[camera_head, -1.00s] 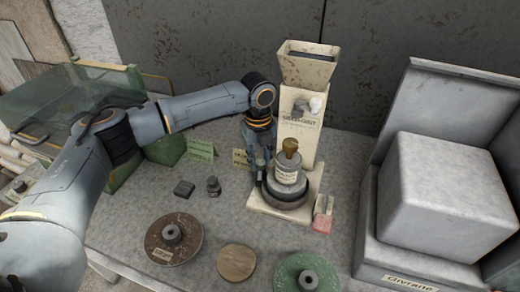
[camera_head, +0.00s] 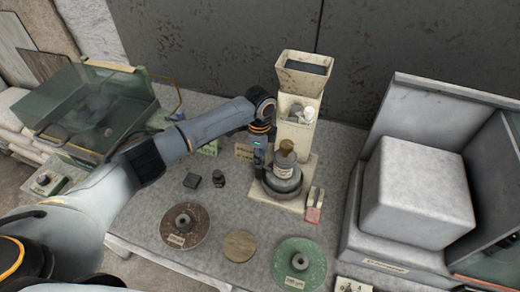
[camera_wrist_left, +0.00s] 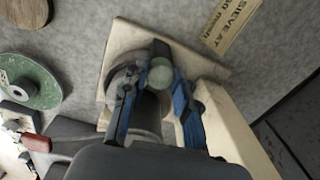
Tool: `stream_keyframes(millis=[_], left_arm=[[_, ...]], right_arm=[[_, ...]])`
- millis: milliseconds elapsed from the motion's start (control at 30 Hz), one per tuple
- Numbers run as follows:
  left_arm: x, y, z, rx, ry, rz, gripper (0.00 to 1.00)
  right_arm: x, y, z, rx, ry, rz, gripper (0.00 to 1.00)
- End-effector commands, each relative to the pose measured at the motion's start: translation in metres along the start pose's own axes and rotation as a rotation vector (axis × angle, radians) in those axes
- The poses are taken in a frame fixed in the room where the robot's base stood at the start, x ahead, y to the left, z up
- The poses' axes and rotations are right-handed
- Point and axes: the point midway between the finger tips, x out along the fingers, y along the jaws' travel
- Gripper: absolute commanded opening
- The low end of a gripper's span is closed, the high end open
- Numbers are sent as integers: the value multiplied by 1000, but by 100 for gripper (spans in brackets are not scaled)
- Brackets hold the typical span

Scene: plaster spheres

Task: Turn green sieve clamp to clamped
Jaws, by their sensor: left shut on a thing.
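The cream sieve machine (camera_head: 296,137) stands at the back of the table, with a hopper on top and a dark round sieve base (camera_head: 282,187) below a brass-topped weight (camera_head: 286,150). My left gripper (camera_head: 259,165) is down at the left side of the sieve base. In the left wrist view a pale green round knob (camera_wrist_left: 160,73), which looks like the green sieve clamp, sits between the fingertips of my left gripper (camera_wrist_left: 155,88). The gripper is shut on it. The clamp is hidden behind my gripper in the head view. My right gripper is not in view.
A brown disc (camera_head: 185,225), a wooden disc (camera_head: 239,246) and a green disc (camera_head: 299,263) lie in front. A red-ended block (camera_head: 314,213) is right of the sieve. A glass-topped green case (camera_head: 95,110) stands left, a large grey block (camera_head: 420,190) right.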

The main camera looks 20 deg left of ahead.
Motion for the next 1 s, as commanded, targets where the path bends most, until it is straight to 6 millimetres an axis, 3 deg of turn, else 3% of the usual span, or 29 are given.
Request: stream_keyframes(millis=[100,500,1000], left_arm=[[-3,1,0,-95,-4,3,0],[-1,1,1,-313,-12,2,0],[0,0,1,-360,-13,0,0]], right_arm=[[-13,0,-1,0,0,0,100],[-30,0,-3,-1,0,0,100],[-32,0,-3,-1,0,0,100]])
